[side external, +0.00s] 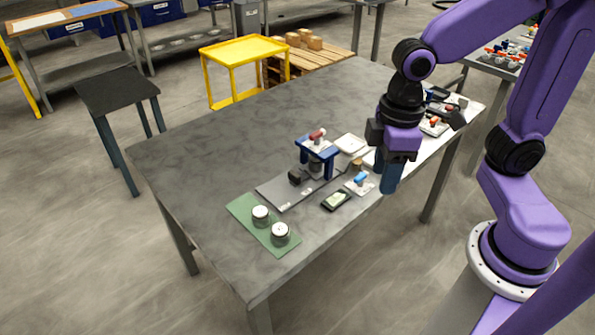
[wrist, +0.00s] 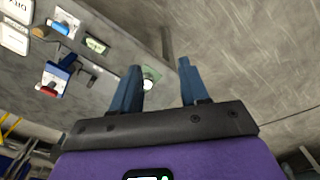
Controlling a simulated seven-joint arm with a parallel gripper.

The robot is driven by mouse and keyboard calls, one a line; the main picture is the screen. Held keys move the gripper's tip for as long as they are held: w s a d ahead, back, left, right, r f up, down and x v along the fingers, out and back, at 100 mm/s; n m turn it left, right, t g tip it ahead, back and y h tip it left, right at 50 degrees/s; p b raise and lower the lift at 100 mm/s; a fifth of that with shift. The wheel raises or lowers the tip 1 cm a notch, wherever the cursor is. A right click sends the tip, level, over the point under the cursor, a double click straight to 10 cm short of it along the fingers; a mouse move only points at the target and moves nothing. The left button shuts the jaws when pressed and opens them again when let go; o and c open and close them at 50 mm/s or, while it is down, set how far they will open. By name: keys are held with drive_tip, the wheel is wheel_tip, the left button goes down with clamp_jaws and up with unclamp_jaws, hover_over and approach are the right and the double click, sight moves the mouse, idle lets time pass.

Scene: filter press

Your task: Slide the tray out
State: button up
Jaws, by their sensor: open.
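The blue press frame (side external: 332,163) with a red handle (side external: 317,134) on top stands near the middle of the table's front side. A flat grey strip (side external: 272,192) extends from it toward the lower left, with a black knob-like handle (side external: 294,177) beside the frame; I cannot tell how much of this is the tray. The wrist view shows the press (wrist: 58,76) at left. My gripper (side external: 391,180) is above the table's front edge, right of the press, apart from it. Its blue fingers (wrist: 158,84) are spread and hold nothing.
A green mat (side external: 244,209) holds two white-topped cylinders (side external: 260,214). A black display device (side external: 336,201) and a blue-handled white plate (side external: 360,184) lie in front of the press. More items crowd the table's right end. The table's left half (side external: 215,145) is clear.

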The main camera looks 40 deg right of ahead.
drive_tip(key=w+a+m, duration=0.2)
drive_tip(key=w+m, duration=0.1)
drive_tip(key=w, duration=0.7)
drive_tip(key=m, duration=0.7)
hover_over(294, 173)
wheel_tip(294, 173, down, 8)
wheel_tip(294, 173, down, 16)
drive_tip(key=shift+f, duration=0.1)
drive_tip(key=shift+c, duration=0.3)
clamp_jaws()
drive_tip(key=shift+a, duration=0.1)
